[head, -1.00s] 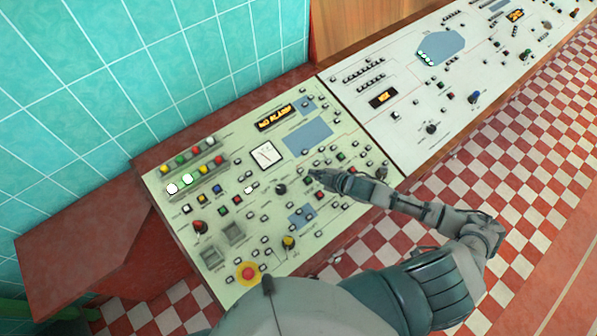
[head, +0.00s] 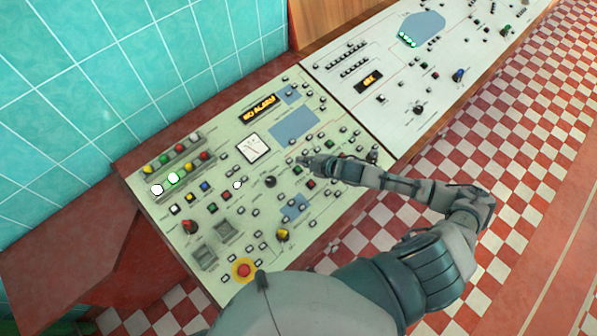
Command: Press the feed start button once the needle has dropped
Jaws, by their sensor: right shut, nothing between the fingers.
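The pale green control panel (head: 215,262) carries a white square gauge (head: 253,149); its needle is too small to read surely. My right gripper (head: 302,161) is shut and empty, low over the panel to the right of the gauge. Its tips are just above a small green button (head: 297,170). I cannot tell whether they touch the panel. The button labels are unreadable, so I cannot tell which one is feed start. My left gripper is out of view.
An amber display (head: 259,109) reads "NO ALARM". A red button on a yellow ring (head: 243,270) sits near the front edge. A black knob (head: 270,182) and several small buttons lie around my fingertips. A white console (head: 398,115) adjoins at right.

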